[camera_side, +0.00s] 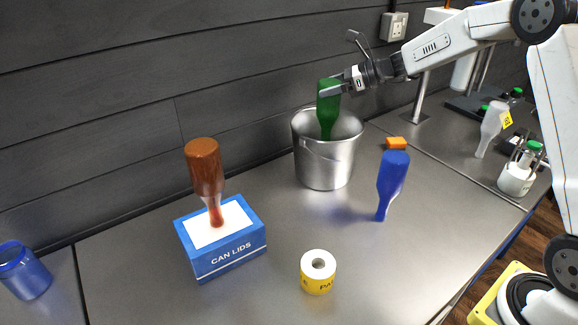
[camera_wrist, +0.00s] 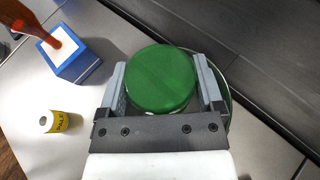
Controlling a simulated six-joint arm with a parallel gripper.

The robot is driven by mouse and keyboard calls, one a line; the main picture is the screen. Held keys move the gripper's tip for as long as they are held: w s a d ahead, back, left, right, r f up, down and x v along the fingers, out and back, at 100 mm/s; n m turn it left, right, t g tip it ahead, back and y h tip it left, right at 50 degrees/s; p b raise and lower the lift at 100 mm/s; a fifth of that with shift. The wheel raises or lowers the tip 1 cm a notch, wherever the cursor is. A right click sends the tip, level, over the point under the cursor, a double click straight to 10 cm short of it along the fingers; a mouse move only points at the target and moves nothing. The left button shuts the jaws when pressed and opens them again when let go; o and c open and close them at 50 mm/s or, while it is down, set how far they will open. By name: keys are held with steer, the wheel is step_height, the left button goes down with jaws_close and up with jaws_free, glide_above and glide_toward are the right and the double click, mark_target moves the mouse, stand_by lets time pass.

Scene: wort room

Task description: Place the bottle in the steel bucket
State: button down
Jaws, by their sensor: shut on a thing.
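A green bottle (camera_side: 327,103) is upside down, neck pointing down, over the mouth of the steel bucket (camera_side: 325,163). In the side view its lower end is inside or just behind the bucket's rim; I cannot tell how deep. My gripper (camera_side: 333,88) is shut on the bottle near its flat base, which is uppermost. In the wrist view the round green base (camera_wrist: 161,79) sits between the two grey fingers of my gripper (camera_wrist: 163,88). The bucket's rim (camera_wrist: 229,92) shows partly behind the bottle and right finger.
A brown bottle (camera_side: 205,170) stands inverted on a blue CAN LIDS box (camera_side: 229,256). A blue bottle (camera_side: 392,178) stands inverted right of the bucket. A yellow-labelled roll (camera_side: 317,272), an orange block (camera_side: 396,143) and a blue jar (camera_side: 24,271) are on the counter. The dark wall is close behind.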

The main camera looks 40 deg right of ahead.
mark_target(328, 116)
steer(key=shift+f, duration=4.2)
jaws_free()
steer(key=v, duration=1.2)
